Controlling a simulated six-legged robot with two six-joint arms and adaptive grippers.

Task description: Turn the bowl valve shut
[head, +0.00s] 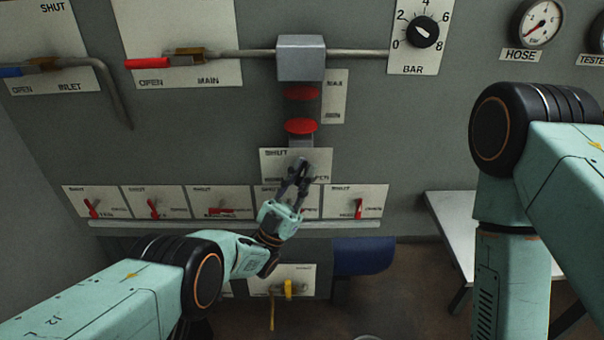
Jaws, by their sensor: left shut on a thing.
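My left gripper (300,170) reaches up in the middle of the head view, in front of a small white plate (268,165) marked SHUT at its upper left. The lower lettering on this plate is partly covered and too small to read surely, so I cannot confirm that it names the bowl valve. The dark fingers are closed together on something at the plate, likely a valve handle, which they hide. My right gripper is outside the view; only my right arm shows at the right.
A row of plates with red levers (153,208) runs below, partly behind my left gripper. A yellow handle (288,289) is lower down. A pale bench (440,215) stands at the right.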

